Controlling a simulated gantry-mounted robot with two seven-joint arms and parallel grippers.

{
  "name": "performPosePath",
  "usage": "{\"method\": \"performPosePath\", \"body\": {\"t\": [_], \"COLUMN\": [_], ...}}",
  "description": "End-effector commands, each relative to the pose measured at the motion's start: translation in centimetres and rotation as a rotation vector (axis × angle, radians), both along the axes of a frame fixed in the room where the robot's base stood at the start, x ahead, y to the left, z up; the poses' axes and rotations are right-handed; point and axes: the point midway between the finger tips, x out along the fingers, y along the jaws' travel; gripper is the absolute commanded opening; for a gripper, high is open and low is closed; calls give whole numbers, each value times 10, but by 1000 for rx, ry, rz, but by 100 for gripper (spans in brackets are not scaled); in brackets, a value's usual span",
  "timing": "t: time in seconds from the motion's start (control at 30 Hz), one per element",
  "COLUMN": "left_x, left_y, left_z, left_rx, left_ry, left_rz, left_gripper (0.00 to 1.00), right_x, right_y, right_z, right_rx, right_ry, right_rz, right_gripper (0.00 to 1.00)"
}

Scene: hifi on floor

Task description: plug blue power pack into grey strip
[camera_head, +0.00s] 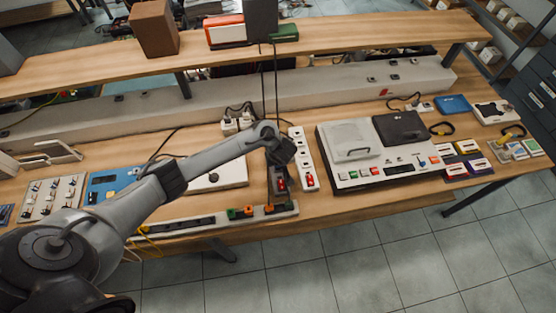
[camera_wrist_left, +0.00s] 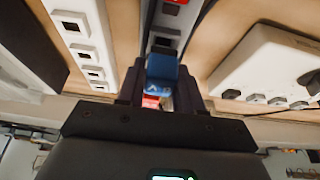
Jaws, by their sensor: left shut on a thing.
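My left gripper (camera_head: 279,178) reaches down at the middle of the bench. In the left wrist view its fingers (camera_wrist_left: 160,88) are shut on the blue power pack (camera_wrist_left: 162,68), which has a small red part near the palm. The grey strip (camera_wrist_left: 166,38) runs away beneath and beyond the pack, with a red switch at its far end. In the head view the strip is mostly hidden by my gripper, and I cannot make out the pack. I cannot tell whether the pack touches the strip or sits in a socket. My right gripper is not in view.
A white socket strip (camera_head: 303,158) lies close beside, also in the left wrist view (camera_wrist_left: 82,36). A white box (camera_head: 222,174) is on the other side. A rail with green and orange blocks (camera_head: 238,213) runs along the front edge. A white console (camera_head: 372,155) stands to the right.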

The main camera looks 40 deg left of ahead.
Motion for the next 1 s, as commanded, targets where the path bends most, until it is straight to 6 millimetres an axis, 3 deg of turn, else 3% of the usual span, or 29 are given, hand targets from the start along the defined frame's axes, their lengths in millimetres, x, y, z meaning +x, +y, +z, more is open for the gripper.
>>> {"method": "performPosePath", "body": {"t": [1.0], "left_x": [-1], "left_y": [-1], "left_z": [0], "left_rx": [1], "left_ry": [1], "left_rz": [0], "left_gripper": [5], "right_x": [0], "right_y": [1], "right_z": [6], "right_rx": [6], "right_ry": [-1], "right_rz": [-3], "right_gripper": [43]}}
